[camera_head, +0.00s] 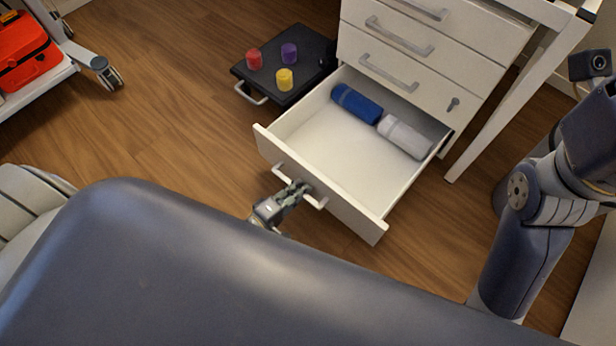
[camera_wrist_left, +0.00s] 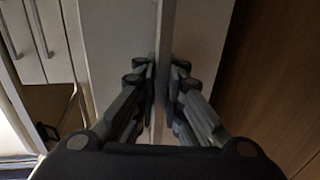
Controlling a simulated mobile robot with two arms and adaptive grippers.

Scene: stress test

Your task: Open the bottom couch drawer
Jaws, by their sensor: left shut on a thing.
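The lowest visible drawer (camera_head: 322,142) of the white drawer unit (camera_head: 428,82) is pulled well out. A blue roll (camera_head: 356,103) and a white roll (camera_head: 405,137) lie inside it near the back. My left gripper (camera_head: 297,190) is at the light bar handle (camera_head: 280,173) on the drawer's front and is shut on it. In the left wrist view the handle (camera_wrist_left: 164,65) runs between the two fingers. The fingers partly hide the handle in the head view. My right arm shows at the right, but its gripper is not in view.
A low black platform (camera_head: 268,78) left of the drawer carries a red (camera_head: 254,59), a purple (camera_head: 289,54) and a yellow cylinder (camera_head: 285,80). A wheeled cart (camera_head: 60,73) with a red case (camera_head: 25,50) stands at far left. The wooden floor left of the drawer is clear.

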